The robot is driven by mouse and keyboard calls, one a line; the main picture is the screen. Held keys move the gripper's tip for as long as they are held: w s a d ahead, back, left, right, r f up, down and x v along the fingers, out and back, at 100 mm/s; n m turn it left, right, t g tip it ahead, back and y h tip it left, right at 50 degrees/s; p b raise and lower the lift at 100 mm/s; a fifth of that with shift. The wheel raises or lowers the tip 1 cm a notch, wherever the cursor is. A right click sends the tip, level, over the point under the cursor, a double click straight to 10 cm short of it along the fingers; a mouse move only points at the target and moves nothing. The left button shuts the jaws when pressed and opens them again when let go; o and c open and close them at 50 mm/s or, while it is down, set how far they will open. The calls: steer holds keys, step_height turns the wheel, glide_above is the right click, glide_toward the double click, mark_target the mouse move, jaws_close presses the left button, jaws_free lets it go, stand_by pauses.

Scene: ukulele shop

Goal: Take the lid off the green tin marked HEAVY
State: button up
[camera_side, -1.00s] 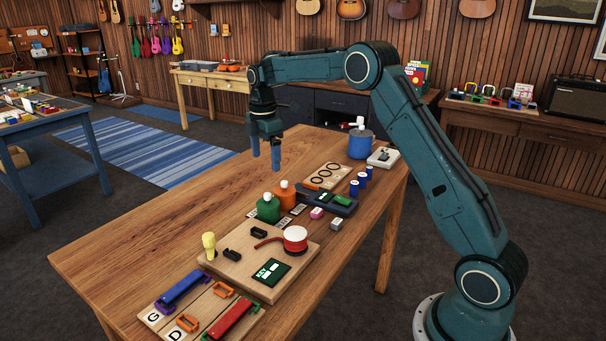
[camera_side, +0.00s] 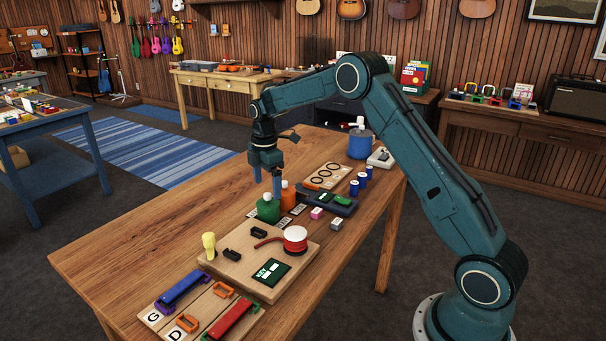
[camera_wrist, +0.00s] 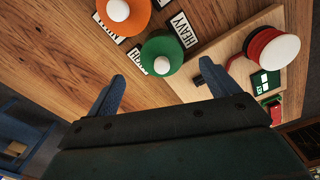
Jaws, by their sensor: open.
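The green tin (camera_side: 268,212) stands upright on the wooden table, with a pale knob on top. It also shows in the wrist view (camera_wrist: 151,66), seen from above with its pale round knob in the middle. A card reading HEAVY (camera_wrist: 184,30) lies beside it on the upper right. My gripper (camera_side: 267,180) is open and empty, pointing down above the green tin. In the wrist view my gripper (camera_wrist: 167,84) has its fingers wide apart, with the tin a little beyond the line between them. In the side view one finger overlaps the space just over the tin.
An orange tin (camera_side: 288,199) stands close beside the green one. Another card (camera_wrist: 134,61), partly hidden by the green tin, ends in GHT. A wooden board (camera_side: 225,265) with a red-and-white spool (camera_side: 295,240) is close in front. The table's left part is clear.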

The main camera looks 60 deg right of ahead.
mark_target(267, 195)
steer(key=shift+a+f, duration=0.15)
steer(key=shift+f, duration=2)
steer(key=c, duration=1.1)
